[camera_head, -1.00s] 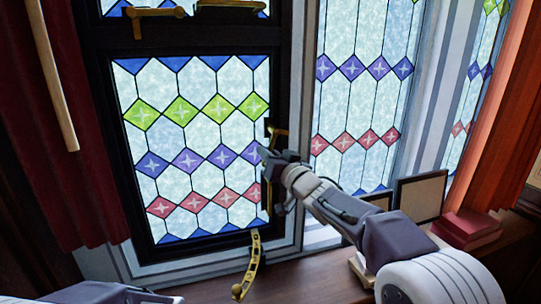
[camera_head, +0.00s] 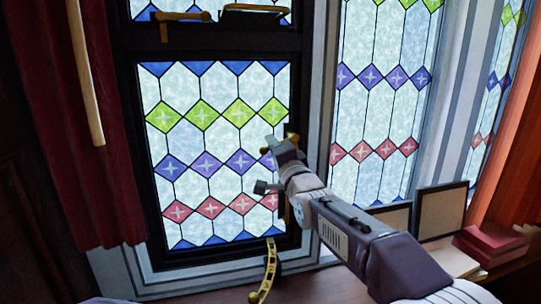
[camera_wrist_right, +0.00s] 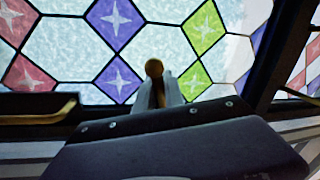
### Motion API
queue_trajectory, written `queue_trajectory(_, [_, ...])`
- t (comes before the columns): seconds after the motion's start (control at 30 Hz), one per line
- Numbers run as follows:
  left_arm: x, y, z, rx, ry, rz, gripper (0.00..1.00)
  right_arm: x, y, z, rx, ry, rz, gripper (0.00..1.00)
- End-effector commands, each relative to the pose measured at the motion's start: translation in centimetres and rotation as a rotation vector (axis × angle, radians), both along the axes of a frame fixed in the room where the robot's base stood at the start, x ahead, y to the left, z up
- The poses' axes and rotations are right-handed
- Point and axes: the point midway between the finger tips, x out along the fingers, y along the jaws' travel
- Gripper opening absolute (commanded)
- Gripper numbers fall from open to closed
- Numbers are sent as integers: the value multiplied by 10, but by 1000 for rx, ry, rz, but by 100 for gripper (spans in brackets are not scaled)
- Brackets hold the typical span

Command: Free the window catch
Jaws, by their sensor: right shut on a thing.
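The dark-framed stained-glass window stands ahead in the head view, its sash frame (camera_head: 220,45) around colored diamonds. The brass window catch (camera_head: 291,132) is on the sash's right side, partly hidden by my right gripper (camera_head: 273,165). My right gripper is shut on the catch's handle. In the wrist view a round brass knob (camera_wrist_right: 154,68) shows between the fingers (camera_wrist_right: 158,92), with the glass behind it. The sash appears flush in its frame. My left gripper is out of view.
A curved brass stay (camera_head: 268,268) hangs at the window's bottom. Brass fittings (camera_head: 180,16) are on the upper bar. A dark red curtain (camera_head: 105,190) hangs left with a pale rod (camera_head: 86,75).

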Motion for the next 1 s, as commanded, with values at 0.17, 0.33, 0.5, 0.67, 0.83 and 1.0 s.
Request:
queue_trajectory(0.17, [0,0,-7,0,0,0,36,0,-2,6,118,38,-1,0])
queue_trajectory(0.33, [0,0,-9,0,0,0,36,1,-2,10,199,68,0,0])
queue_trajectory(0.5, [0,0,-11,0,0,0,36,1,-3,12,249,88,0,0])
queue_trajectory(0.67, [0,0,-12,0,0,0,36,2,-3,12,272,97,-1,0])
queue_trajectory(0.83, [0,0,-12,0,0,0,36,2,-3,11,278,102,-2,0])
queue_trajectory(1.0, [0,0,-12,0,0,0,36,2,-3,11,277,103,-1,0])
